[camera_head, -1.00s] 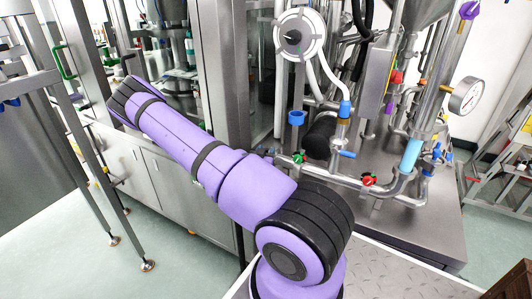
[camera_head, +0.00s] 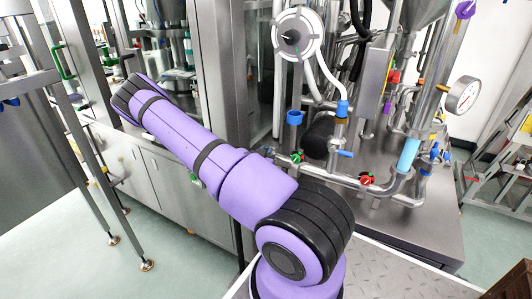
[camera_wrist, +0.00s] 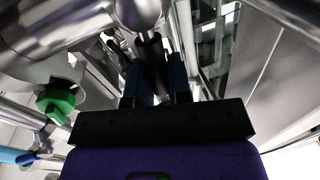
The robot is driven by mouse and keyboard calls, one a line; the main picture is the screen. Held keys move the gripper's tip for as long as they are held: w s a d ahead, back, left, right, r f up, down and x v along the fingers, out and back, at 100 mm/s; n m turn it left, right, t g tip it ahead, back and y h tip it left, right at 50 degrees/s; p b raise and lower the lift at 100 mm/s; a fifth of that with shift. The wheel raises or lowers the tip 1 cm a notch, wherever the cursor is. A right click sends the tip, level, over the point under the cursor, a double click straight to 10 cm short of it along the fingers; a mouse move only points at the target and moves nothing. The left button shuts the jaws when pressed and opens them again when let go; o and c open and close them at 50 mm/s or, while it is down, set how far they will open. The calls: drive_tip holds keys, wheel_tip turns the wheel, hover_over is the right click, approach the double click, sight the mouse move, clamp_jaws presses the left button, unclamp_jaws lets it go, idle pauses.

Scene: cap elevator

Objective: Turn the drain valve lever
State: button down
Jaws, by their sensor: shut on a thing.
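In the wrist view my gripper (camera_wrist: 159,80) has its two dark blue fingers on either side of a dark, narrow lever-like handle (camera_wrist: 150,48). The handle meets a round shiny metal part (camera_wrist: 138,12) at the top of the view, so I take it as the drain valve lever. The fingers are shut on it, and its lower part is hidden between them. In the head view my purple arm reaches to the upper left, and neither my gripper nor the held handle shows there.
A green valve knob (camera_wrist: 58,104) is left of my gripper. The head view shows a green knob (camera_head: 298,156), a red knob (camera_head: 367,180) and a blue lever (camera_head: 346,153) on pipes (camera_head: 335,178). A steel cabinet (camera_head: 225,70) stands behind my arm. Open floor (camera_head: 185,262) lies at lower left.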

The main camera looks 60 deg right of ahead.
drive_tip(key=shift+s+d+f+m+g+h, duration=0.1)
drive_tip(key=shift+s+f+m+h, duration=0.35)
drive_tip(key=shift+m, duration=0.9)
drive_tip(key=shift+s+a+f+m+g+h, duration=0.15)
drive_tip(key=shift+s+m, duration=0.65)
drive_tip(key=shift+m, duration=0.6)
drive_tip(key=shift+s+d+f+m+g+h, duration=0.1)
drive_tip(key=shift+s+d+f+m+h, duration=0.15)
drive_tip(key=shift+s+m, duration=0.75)
drive_tip(key=shift+w+a+f+m, duration=0.1)
drive_tip(key=shift+w+m, duration=0.25)
drive_tip(key=shift+m, duration=0.1)
drive_tip(key=c, duration=1.1)
unclamp_jaws()
drive_tip(key=v, duration=1)
drive_tip(key=shift+s+a, duration=0.1)
drive_tip(key=shift+a, duration=0.25)
